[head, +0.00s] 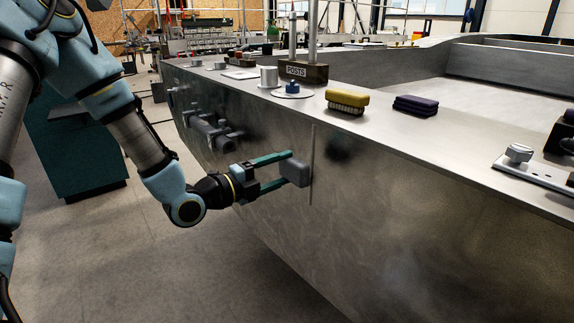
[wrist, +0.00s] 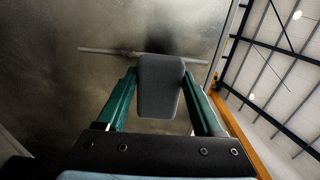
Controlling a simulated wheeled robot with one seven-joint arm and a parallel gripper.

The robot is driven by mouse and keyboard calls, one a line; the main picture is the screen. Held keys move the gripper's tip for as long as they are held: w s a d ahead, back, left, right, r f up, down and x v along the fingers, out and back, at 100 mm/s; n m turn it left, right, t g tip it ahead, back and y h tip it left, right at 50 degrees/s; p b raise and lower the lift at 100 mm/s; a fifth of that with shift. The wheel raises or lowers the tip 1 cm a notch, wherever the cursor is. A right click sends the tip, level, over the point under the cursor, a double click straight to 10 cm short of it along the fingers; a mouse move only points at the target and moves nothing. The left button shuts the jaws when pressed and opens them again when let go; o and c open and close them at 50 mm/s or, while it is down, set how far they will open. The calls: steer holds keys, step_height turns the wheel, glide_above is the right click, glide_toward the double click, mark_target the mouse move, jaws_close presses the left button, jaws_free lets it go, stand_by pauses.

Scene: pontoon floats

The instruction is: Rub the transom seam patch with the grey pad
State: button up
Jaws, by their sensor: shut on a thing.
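My gripper (head: 290,170) is shut on the grey pad (head: 296,174), which sits between its green fingers. The pad also shows in the wrist view (wrist: 160,88), held by my gripper (wrist: 160,90). The pad is at the metal side wall of the hull (head: 400,220), close to a thin raised seam strip (head: 311,185). In the wrist view the seam strip (wrist: 100,50) runs partly behind the pad. I cannot tell whether the pad touches the wall. A dark smudged patch (head: 341,149) lies just right of the strip in the head view.
On the ledge above stand a yellow brush (head: 346,101), folded dark cloths (head: 415,105), a blue knob on a white disc (head: 292,88) and a block marked POSTS (head: 304,73). Dark fittings (head: 208,133) stick out of the wall to the left. The wall right of the patch is clear.

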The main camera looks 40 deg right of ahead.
mark_target(283, 168)
steer(key=shift+w+a+r+p, duration=0.15)
steer(key=shift+a+p, duration=0.6)
steer(key=shift+a, duration=0.8)
